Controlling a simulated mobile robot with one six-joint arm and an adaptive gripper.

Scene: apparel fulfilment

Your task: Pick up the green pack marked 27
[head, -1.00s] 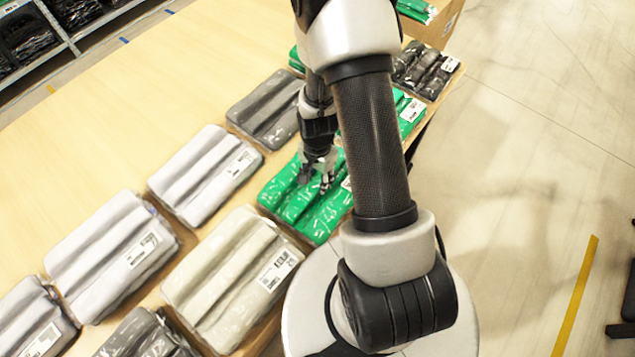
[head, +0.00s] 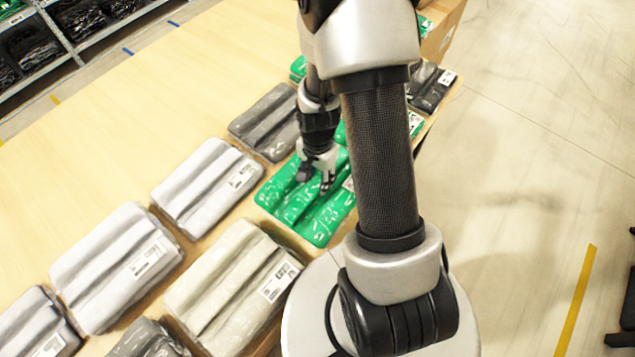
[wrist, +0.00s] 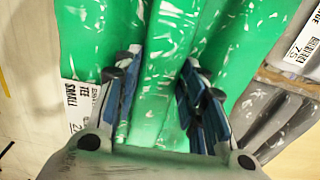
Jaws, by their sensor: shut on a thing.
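A green pack (head: 322,220) in clear film lies under my gripper (head: 315,180) in the head view, near the table's right side. In the wrist view my gripper (wrist: 160,70) has its blue-padded fingers closed on a middle fold of the green pack (wrist: 90,30). The pack's white label (wrist: 82,98) reads TEE and SMALL; its number is partly hidden by a finger, so I cannot read it fully. My arm hides the pack's right edge in the head view. I cannot tell for sure whether the pack is clear of the table.
A dark grey pack (head: 265,122) lies beyond it, a beige pack (head: 225,285) nearer and a light grey pack (head: 207,185) to the left. Dark packs (head: 430,88) and more green lie behind my arm. The table's far left (head: 120,110) is bare.

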